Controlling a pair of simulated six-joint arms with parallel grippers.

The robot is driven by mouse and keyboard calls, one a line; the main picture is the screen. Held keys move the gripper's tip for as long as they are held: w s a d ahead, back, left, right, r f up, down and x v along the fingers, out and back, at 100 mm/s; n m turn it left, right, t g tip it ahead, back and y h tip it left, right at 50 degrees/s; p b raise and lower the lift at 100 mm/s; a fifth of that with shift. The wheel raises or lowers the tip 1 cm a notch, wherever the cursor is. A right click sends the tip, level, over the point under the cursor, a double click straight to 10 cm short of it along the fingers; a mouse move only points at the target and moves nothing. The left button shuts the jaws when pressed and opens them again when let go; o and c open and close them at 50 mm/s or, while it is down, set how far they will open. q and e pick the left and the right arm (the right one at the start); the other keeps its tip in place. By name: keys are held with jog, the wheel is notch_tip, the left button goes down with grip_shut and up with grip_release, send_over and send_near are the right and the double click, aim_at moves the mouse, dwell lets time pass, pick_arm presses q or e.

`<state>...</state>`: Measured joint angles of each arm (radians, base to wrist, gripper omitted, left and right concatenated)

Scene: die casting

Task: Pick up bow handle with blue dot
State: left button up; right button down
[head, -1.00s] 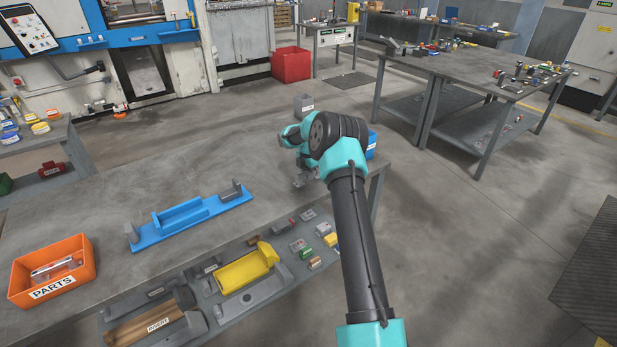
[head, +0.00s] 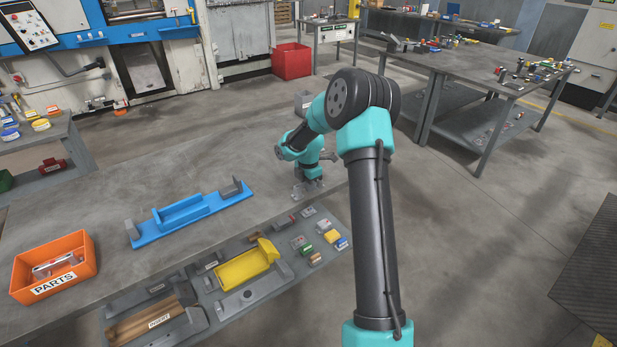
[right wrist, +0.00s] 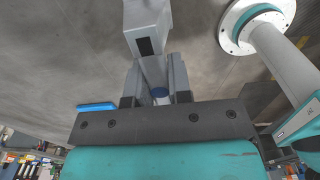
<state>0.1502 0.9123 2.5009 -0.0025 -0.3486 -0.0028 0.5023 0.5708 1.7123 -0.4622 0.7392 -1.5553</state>
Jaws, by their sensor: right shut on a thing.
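My right gripper (head: 309,189) is low over the right end of the near table, with its fingertips small and partly hidden by the wrist in the head view. In the right wrist view, the gripper (right wrist: 156,92) is shut on a grey part, the bow handle (right wrist: 152,68), which reaches away between the fingers. I cannot tell whether the part touches the table. My left gripper is in neither view.
A blue fixture (head: 165,231) with grey end posts lies on the table (head: 110,195). An orange PARTS bin (head: 75,283) stands at the left. A yellow part (head: 240,270) and several small pieces lie on the lower shelf.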

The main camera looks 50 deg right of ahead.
jog(key=shift+s+a+r, duration=0.2)
jog(key=shift+s+a, duration=1)
jog(key=shift+a, duration=0.15)
jog(key=shift+w, duration=0.1)
